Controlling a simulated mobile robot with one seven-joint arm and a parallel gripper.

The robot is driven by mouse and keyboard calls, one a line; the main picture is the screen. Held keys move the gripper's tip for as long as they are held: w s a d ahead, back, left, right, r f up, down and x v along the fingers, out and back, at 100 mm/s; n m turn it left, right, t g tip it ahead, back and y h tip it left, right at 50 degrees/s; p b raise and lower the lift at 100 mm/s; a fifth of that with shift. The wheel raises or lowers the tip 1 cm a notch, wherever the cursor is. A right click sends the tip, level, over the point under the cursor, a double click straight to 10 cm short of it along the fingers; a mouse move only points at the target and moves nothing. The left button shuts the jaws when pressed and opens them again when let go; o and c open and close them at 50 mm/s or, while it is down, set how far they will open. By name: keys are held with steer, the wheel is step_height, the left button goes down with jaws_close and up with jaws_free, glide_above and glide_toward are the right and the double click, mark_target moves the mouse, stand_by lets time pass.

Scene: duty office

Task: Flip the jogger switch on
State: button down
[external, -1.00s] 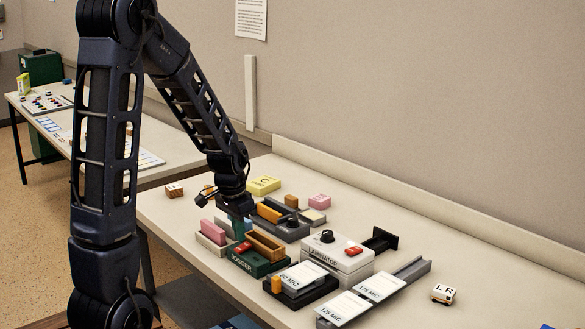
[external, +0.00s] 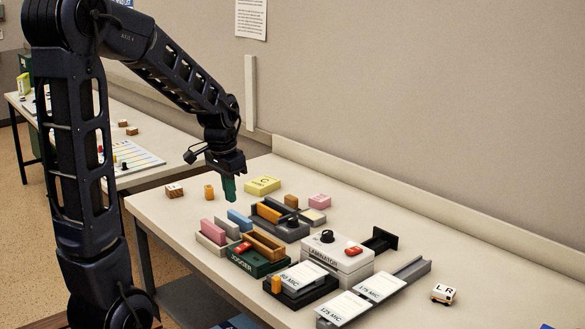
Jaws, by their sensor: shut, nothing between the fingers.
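The jogger (external: 262,267) is a dark green box with its name on the front and a wooden tray (external: 266,246) on top. Its switch (external: 242,248) is a small red rocker at the left of its top. Which way the rocker is tipped is too small to tell. My gripper (external: 229,195) has green fingertips, points down and is shut and empty. It hangs above the table, behind the jogger and apart from it.
The white laminator (external: 338,265) with a black knob and a red switch stands right of the jogger. A holder with pink and blue blocks (external: 239,220) is left of it. Yellow and wooden blocks (external: 209,192) lie behind. The right of the table is mostly clear.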

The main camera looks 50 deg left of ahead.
mark_target(247, 244)
steer(key=shift+w, duration=0.15)
steer(key=shift+w+r+t, duration=0.1)
steer(key=shift+w+t, duration=0.3)
steer(key=shift+w, duration=0.15)
steer(key=f, duration=0.4)
steer(key=w+f, duration=0.1)
steer(key=f, duration=0.4)
steer(key=w+f, duration=0.1)
steer(key=f, duration=0.3)
steer(key=shift+w+f, duration=0.2)
steer(key=shift+f, duration=0.2)
